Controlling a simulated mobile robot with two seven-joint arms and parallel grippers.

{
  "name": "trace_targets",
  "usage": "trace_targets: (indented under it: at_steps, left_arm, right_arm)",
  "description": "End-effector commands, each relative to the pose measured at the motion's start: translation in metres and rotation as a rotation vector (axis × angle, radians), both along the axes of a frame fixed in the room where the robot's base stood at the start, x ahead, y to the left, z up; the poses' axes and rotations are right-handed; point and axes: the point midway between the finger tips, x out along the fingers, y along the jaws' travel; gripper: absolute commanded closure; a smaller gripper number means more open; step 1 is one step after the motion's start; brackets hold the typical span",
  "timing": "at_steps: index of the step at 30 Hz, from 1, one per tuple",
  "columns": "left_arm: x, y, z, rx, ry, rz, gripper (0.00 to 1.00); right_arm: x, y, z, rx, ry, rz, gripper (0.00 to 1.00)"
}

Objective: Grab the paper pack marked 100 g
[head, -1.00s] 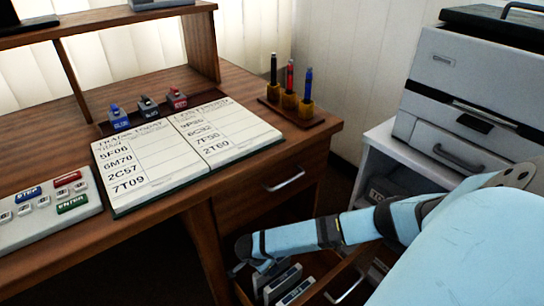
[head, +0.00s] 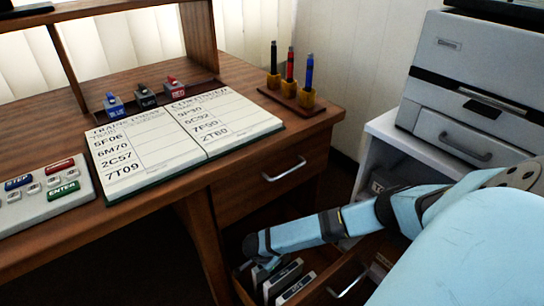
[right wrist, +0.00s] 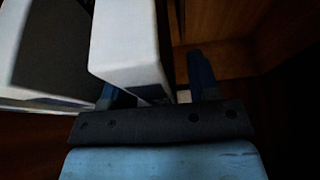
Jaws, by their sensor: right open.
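Several white paper packs with dark label bands stand in the open lower drawer, among them a middle pack (head: 283,279) and a front pack (head: 297,288). Their markings are too small to read, so I cannot tell which is 100 g. My right gripper (head: 264,268) is down in the drawer at the packs, partly hidden by its own wrist. In the right wrist view its open fingers (right wrist: 153,88) lie to either side of the near end of one white pack (right wrist: 125,45). Another pack (right wrist: 45,45) stands to the left. My left gripper is not in view.
The drawer's wooden side (right wrist: 222,60) is right of the fingers. The desk (head: 60,95) above carries an open timetable book (head: 180,140), a button panel (head: 45,195) and a pen stand (head: 300,100). A printer (head: 465,90) stands on a white shelf at right.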

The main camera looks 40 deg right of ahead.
Motion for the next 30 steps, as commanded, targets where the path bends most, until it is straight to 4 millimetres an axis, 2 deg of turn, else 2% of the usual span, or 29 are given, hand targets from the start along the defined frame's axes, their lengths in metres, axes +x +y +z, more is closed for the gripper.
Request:
trace_targets:
  at_steps: [19,26,30]
  left_arm:
    - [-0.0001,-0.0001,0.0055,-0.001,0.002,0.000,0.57]
    - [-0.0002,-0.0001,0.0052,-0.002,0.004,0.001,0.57]
    - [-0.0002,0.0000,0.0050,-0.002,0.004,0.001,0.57]
  right_arm:
    - [-0.0005,0.0003,-0.0039,0.000,0.000,0.001,0.45]
    - [-0.0005,0.0002,-0.0038,0.000,0.000,0.001,0.98]
    - [-0.0005,0.0001,-0.0038,0.000,0.001,0.001,1.00]
